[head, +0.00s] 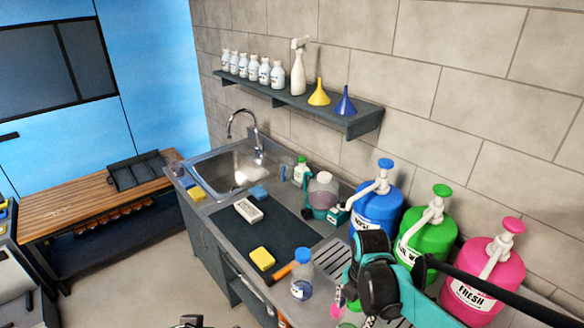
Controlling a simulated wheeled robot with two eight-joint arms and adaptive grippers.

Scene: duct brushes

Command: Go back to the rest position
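My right arm, black and teal, comes in from the right over the near end of the counter. Its gripper (350,285) is low at the counter's front, beside a clear bottle with a blue cap (302,282). The wrist covers much of the gripper, and I cannot make out whether its fingers are open or shut. A small pink and green thing (340,311) shows just below it; I cannot tell whether it is held. My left gripper is not clearly in view; only a small dark part of me shows at the bottom edge.
The counter holds a sink (228,170), dark mat (222,222), white brush or block (248,211), yellow sponge (262,258) and orange-handled tool (279,273). Blue (378,208), green (428,238) and pink (485,270) pump jugs stand close behind my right arm. Open floor lies left.

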